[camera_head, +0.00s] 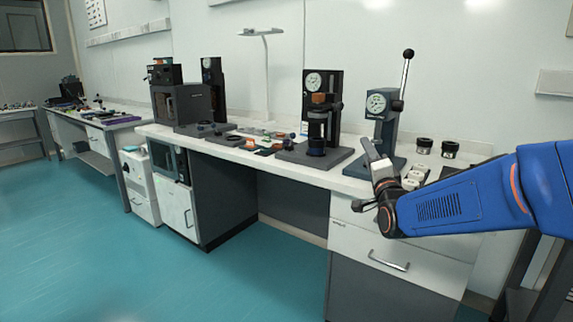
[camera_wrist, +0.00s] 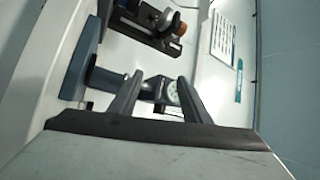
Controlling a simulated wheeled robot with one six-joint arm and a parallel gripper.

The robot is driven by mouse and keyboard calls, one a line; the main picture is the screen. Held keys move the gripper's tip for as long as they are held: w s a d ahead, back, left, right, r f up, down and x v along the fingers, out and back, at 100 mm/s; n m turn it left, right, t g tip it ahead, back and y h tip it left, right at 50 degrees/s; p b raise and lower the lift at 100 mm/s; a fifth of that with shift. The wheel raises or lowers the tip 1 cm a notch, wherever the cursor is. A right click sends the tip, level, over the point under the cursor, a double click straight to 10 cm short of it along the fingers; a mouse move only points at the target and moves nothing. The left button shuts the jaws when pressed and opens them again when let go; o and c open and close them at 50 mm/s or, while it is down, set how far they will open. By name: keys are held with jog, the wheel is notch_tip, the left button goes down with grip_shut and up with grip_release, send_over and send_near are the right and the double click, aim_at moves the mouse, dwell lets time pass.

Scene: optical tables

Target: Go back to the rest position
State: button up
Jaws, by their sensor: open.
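My gripper (camera_head: 374,156) is at the end of my blue arm, at the front edge of the right part of the workbench. It appears in front of the base of a grey-blue press with a dial (camera_head: 381,103). In the wrist view my gripper (camera_wrist: 158,96) has its two fingers apart, with nothing visible held between them. I cannot tell the exact gap to the press.
A black press (camera_head: 337,90) with a dial stands left of the grey-blue one. Two dark round parts (camera_head: 423,146) and several small pale blocks (camera_head: 416,176) lie on the bench (camera_head: 345,184) to the right. The teal floor (camera_head: 190,270) in front is clear.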

jog(key=s+d+f+n+g, duration=0.1)
jog(key=s+f+n+g, duration=0.3)
jog(key=s, duration=0.9)
jog(key=s+d+f+n+g, duration=0.2)
jog(key=s+f+n+g, duration=0.3)
jog(key=s+f, duration=0.5)
jog(key=s+d+f+n+g+h, duration=0.1)
jog(key=s+f+n+g, duration=0.3)
jog(key=s, duration=1.3)
notch_tip(320, 180, down, 4)
jog(key=d+g, duration=0.1)
jog(key=g, duration=0.2)
jog(key=shift+s, duration=0.35)
jog(key=shift+c, duration=0.6)
